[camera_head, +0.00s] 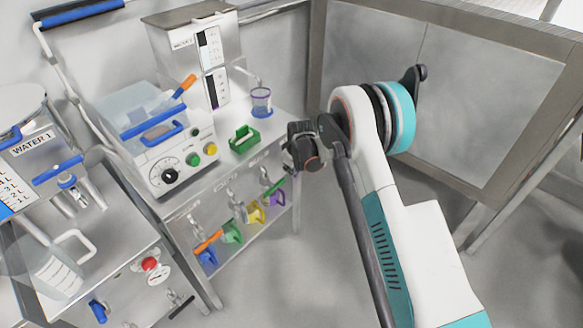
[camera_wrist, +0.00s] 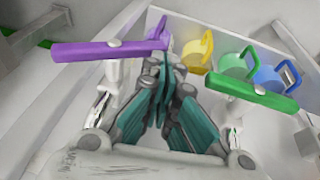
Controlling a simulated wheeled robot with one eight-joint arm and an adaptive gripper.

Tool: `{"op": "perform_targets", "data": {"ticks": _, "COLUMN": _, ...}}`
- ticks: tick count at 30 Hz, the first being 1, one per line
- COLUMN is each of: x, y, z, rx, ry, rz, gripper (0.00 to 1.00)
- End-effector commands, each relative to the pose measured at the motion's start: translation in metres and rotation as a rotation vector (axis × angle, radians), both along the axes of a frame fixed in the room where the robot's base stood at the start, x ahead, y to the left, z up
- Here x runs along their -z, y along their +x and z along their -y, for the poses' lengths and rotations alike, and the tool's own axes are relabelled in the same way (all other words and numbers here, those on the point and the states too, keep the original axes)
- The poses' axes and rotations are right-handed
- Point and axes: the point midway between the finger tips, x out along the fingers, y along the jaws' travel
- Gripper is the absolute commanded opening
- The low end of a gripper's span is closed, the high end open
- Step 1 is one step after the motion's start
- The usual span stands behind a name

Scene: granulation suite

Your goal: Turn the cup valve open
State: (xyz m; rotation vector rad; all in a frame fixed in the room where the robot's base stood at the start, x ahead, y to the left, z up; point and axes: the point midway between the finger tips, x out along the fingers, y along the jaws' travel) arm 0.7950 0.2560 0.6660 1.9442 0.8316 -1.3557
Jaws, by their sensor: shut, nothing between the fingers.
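In the wrist view, a purple bar handle (camera_wrist: 110,50) lies nearly level at upper left on a pale tap stem. A green bar handle (camera_wrist: 250,91) on a similar stem lies at right, slightly tilted. My gripper (camera_wrist: 162,75) is between them with its teal-padded fingers drawn together and empty. I cannot tell whether it touches either handle. Which handle is the cup valve is not clear. In the head view my gripper (camera_head: 303,150) is right of the bench; its fingertips are hidden. A purple-rimmed cup (camera_head: 261,104) stands on the bench under a spout.
Colored mugs, including a yellow one (camera_head: 254,212) and a blue one (camera_head: 207,258), are along the bench front. A green holder (camera_head: 244,139) and a white machine (camera_head: 165,150) stand on top. A grey cabinet (camera_head: 450,90) is behind my arm. The floor right of the bench is clear.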

Motion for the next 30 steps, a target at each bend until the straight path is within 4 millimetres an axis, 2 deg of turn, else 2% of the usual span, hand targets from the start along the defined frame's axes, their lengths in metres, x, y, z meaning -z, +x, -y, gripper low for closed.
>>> {"op": "perform_targets", "data": {"ticks": 4, "x": 0.009, "y": -0.002, "z": -0.001, "rx": 0.0, "ry": -0.002, "rz": 0.002, "gripper": 0.0}}
{"op": "perform_targets", "data": {"ticks": 8, "x": 0.016, "y": -0.004, "z": -0.004, "rx": -0.004, "ry": -0.084, "rz": 0.108, "gripper": 0.0}}
{"op": "perform_targets", "data": {"ticks": 13, "x": 0.023, "y": -0.002, "z": -0.002, "rx": -0.002, "ry": -0.092, "rz": 0.118, "gripper": 0.0}}
{"op": "perform_targets", "data": {"ticks": 17, "x": 0.029, "y": -0.002, "z": -0.002, "rx": -0.004, "ry": -0.163, "rz": 0.209, "gripper": 0.0}}
{"op": "perform_targets", "data": {"ticks": 30, "x": 0.04, "y": 0.002, "z": 0.002, "rx": 0.0, "ry": -0.165, "rz": 0.211, "gripper": 0.0}}
